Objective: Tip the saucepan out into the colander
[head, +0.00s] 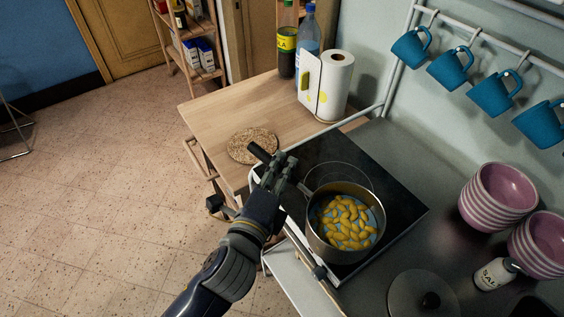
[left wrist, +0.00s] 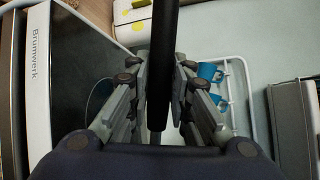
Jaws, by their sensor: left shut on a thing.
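The saucepan (head: 314,226) is a metal pot with several yellow pieces in liquid inside. It is upright over the front part of the black hob (head: 398,200); I cannot tell whether it rests on it or is slightly raised. My left gripper (head: 274,172) is shut on the saucepan's black handle, which points to the upper left. In the left wrist view the handle (left wrist: 158,85) runs between the fingers of my left gripper (left wrist: 158,110). The colander does not show in either view. My right gripper is not in view.
A lid (head: 408,296) lies on the counter, with a salt shaker (head: 493,275) and pink striped bowls (head: 497,197) to its right. Blue mugs (head: 448,68) hang from a rail. A cork mat (head: 252,146), paper towel roll (head: 338,85) and bottles (head: 287,45) stand on the wooden table (head: 232,108).

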